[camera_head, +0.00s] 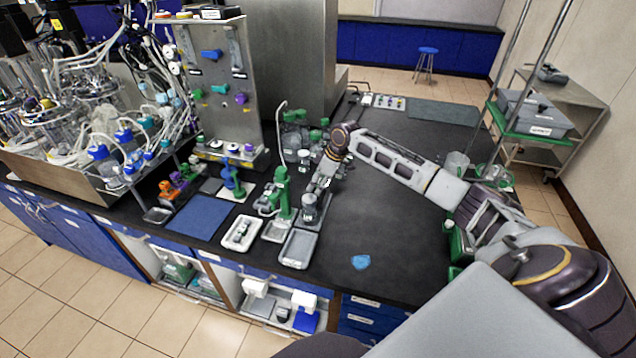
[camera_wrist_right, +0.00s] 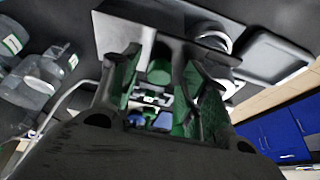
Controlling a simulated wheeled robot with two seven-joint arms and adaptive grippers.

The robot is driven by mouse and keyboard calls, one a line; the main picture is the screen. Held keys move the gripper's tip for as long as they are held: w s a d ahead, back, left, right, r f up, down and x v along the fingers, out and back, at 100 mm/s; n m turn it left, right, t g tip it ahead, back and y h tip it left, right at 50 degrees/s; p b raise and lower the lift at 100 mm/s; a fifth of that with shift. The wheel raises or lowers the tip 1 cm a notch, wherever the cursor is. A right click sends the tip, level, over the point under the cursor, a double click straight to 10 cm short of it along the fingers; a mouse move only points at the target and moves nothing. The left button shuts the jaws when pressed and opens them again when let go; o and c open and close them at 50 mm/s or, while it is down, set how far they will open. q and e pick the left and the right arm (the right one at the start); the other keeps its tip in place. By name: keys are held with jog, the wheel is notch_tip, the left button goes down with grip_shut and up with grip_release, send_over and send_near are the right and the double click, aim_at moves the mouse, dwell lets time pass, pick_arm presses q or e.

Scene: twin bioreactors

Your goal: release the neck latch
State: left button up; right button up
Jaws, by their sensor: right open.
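My right gripper (camera_head: 320,184) points down over the bench, just above and beside a small grey device with a round metal body (camera_head: 310,208). In the right wrist view the gripper (camera_wrist_right: 168,85) is open, its green-padded fingers spread. A green part (camera_wrist_right: 160,70) shows in the gap between them; I cannot tell whether it touches either finger. A green upright stand (camera_head: 283,193) is just left of the gripper in the head view. I cannot pick out the neck latch for sure; it is too small or hidden by the gripper. My left gripper is not in view.
A grey tray (camera_head: 297,249) and a white tray with small parts (camera_head: 240,234) lie at the bench front. A blue mat (camera_head: 201,217) is to the left. A metal panel (camera_head: 222,85) with coloured knobs stands behind. Black bench top around the blue patch (camera_head: 361,262) is clear.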

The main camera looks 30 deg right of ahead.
grip_shut()
dwell(0.4)
jog(key=shift+w+d+r+p, duration=0.1)
jog(key=shift+w+d+p, duration=0.1)
jog(key=shift+w+d, duration=0.8)
jog(key=shift+w+d+p, duration=0.15)
jog(key=shift+w+d, duration=0.6)
jog(key=shift+d, duration=0.3)
jog(key=shift+r, duration=0.1)
jog(key=shift+d, duration=0.1)
